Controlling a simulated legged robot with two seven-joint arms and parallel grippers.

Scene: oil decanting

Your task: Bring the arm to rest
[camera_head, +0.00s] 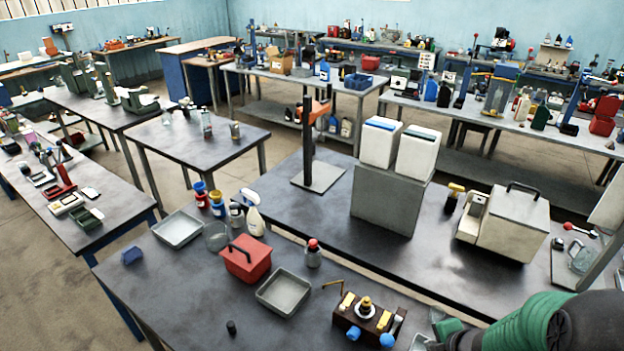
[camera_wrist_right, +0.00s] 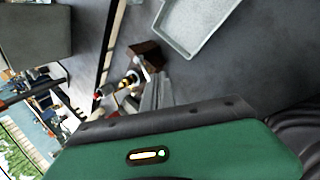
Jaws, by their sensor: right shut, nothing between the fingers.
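My right arm (camera_head: 535,325), with a green sleeve, comes in at the lower right corner in the head view. My right gripper (camera_head: 439,320) is low at the bottom edge, to the right of the brown fixture, and partly cut off. In the right wrist view its grey fingers (camera_wrist_right: 156,92) are shut with nothing between them. The brown fixture (camera_head: 365,322) with brass and blue knobs stands on the near table, and part of it shows beyond the fingers in the wrist view (camera_wrist_right: 147,56). My left gripper is not in view.
On the near table (camera_head: 190,290) are a grey tray (camera_head: 284,292), a red box (camera_head: 246,260), a red-capped bottle (camera_head: 313,254), a spray bottle (camera_head: 254,215) and another tray (camera_head: 180,229). A cream box with a handle (camera_head: 505,222) stands on the table behind. The near table's left part is mostly bare.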

